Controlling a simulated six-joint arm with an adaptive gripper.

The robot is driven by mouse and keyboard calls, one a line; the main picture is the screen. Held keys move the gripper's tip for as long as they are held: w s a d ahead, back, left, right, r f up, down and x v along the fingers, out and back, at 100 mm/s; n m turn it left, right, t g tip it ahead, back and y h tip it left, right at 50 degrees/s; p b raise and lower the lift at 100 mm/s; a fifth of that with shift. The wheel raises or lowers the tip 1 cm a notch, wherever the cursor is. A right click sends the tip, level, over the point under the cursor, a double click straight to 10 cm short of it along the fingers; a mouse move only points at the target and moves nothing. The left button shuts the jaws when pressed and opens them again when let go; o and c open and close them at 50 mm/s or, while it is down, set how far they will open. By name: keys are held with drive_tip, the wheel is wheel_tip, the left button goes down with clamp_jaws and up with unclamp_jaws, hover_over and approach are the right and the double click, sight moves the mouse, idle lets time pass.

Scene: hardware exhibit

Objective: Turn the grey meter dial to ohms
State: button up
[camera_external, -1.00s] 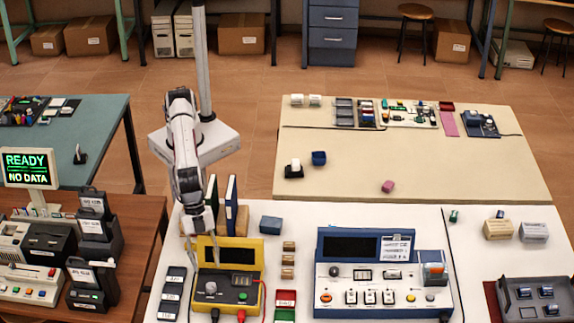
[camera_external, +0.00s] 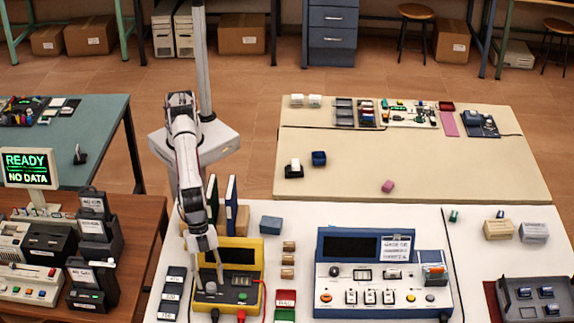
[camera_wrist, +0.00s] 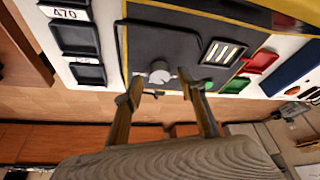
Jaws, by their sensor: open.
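The yellow meter (camera_external: 258,262) stands on the white table, with a dark screen above a dark lower panel. Its grey dial (camera_external: 211,287) is on the left part of that panel. In the wrist view the dial (camera_wrist: 160,72) is a small pale round knob on the dark face. My gripper (camera_external: 208,280) is open over the panel, with one finger to each side of the dial. The dial's markings are too small to read.
A larger blue instrument (camera_external: 318,270) stands to the right. Dark labelled trays (camera_external: 172,293) lie to the left. Upright binders (camera_external: 231,205) stand behind the meter. Small tan blocks (camera_external: 288,260) sit between the two instruments.

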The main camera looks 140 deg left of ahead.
drive_tip(key=shift+w+d+f, duration=0.1)
drive_tip(key=shift+w+f, duration=0.15)
drive_tip(key=shift+f, duration=0.4)
drive_tip(key=c, duration=1.1)
drive_tip(key=shift+m, duration=0.5)
drive_tip(key=shift+f+m+g+h, duration=0.1)
drive_tip(key=shift+m+g+h, duration=0.25)
drive_tip(key=shift+m, duration=0.75)
drive_tip(key=shift+m+g+h, duration=0.25)
drive_tip(key=shift+m+h, duration=0.2)
drive_tip(key=shift+m, duration=0.95)
